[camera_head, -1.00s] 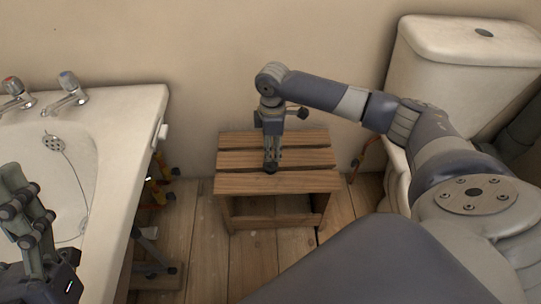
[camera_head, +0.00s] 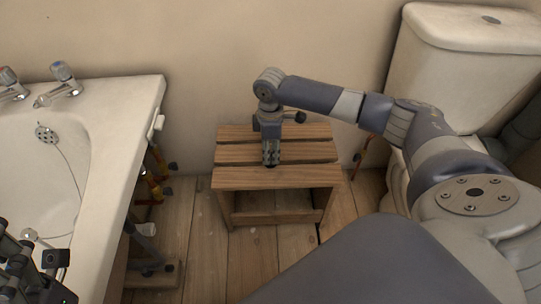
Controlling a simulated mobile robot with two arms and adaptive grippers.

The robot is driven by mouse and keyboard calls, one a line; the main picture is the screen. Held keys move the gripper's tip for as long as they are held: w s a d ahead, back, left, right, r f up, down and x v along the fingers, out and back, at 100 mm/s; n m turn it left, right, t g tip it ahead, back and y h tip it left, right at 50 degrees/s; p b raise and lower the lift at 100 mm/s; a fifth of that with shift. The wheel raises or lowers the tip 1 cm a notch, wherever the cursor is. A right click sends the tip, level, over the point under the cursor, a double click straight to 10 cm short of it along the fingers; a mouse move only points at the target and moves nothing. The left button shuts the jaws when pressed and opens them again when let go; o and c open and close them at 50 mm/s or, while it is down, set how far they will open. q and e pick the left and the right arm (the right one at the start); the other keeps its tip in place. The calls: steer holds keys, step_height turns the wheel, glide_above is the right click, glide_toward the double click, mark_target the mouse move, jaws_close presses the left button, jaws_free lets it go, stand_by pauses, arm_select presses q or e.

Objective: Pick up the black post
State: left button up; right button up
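My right gripper (camera_head: 271,155) points straight down over the wooden stool (camera_head: 235,181), with its fingers close together near the front slats. A small dark bit (camera_head: 270,166) shows at the fingertips, just at the stool top. It may be the black post, but it is too small and too covered by the fingers to tell, and I cannot see whether the fingers grip it. No other black post is clear in view. My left gripper (camera_head: 28,258) is at the lower left corner, over the sink side and partly cut off.
A white basin (camera_head: 112,190) with two taps (camera_head: 61,82) is on the left, with pipes and fittings beneath its right edge. A white toilet cistern (camera_head: 450,75) stands on the right. The plank floor (camera_head: 255,262) in front of the stool is partly clear.

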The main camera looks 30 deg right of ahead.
jaws_close()
